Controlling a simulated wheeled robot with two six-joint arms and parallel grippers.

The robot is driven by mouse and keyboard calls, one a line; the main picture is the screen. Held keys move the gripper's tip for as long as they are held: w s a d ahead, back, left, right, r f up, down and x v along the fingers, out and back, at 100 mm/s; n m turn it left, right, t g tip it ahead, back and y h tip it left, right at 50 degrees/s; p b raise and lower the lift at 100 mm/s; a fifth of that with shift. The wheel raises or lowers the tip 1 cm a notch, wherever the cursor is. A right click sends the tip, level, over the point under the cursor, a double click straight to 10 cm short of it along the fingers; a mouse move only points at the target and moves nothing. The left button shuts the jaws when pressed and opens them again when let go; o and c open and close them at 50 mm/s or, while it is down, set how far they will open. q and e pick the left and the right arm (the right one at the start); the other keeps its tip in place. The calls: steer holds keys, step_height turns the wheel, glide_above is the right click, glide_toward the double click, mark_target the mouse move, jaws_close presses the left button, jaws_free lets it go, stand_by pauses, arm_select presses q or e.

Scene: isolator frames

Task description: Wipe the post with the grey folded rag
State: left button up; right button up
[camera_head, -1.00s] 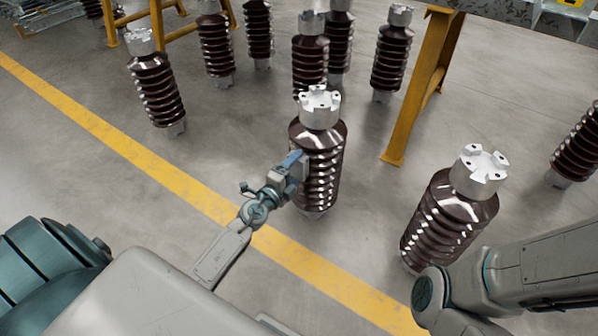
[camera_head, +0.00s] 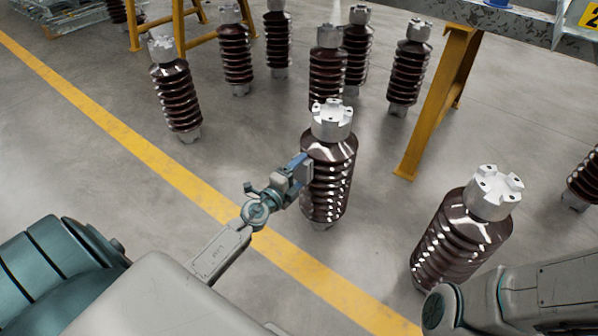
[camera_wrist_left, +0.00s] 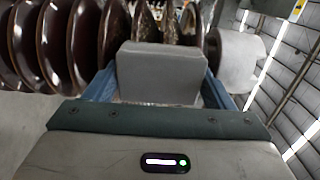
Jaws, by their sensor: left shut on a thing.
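The post is a dark brown ribbed insulator (camera_head: 335,190) with a silver cap, standing upright on the floor at the middle of the head view. Its glossy ribs (camera_wrist_left: 60,45) and cap (camera_wrist_left: 240,62) lie on their side in the left wrist view. My left gripper (camera_head: 300,168) is beside the post's upper left side, shut on the grey folded rag (camera_wrist_left: 158,72). The rag is a flat grey block between the blue fingers, in front of the ribs. It looks against or very near the post; contact is hidden. My right arm shows at the lower right, its gripper out of view.
Another brown insulator (camera_head: 462,240) stands to the right, close to my right arm. Several more (camera_head: 178,98) stand farther back. A yellow trestle leg (camera_head: 437,105) rises behind the post. A yellow floor line (camera_head: 150,155) crosses the grey floor, which is clear at the left.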

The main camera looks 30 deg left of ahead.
arm_select(q)
steer(key=shift+s+d+r+p, duration=0.15)
steer(key=shift+d+p, duration=0.3)
steer(key=shift+d, duration=0.95)
steer(key=shift+s+d+p, duration=0.2)
steer(key=shift+d+p, duration=0.2)
steer(key=shift+d, duration=1)
steer(key=shift+s+d, duration=0.1)
steer(key=shift+d, duration=0.75)
steer(key=s, duration=0.6)
steer(key=shift+a+b, duration=0.3)
steer(key=shift+s+f, duration=0.1)
steer(key=shift+f, duration=0.1)
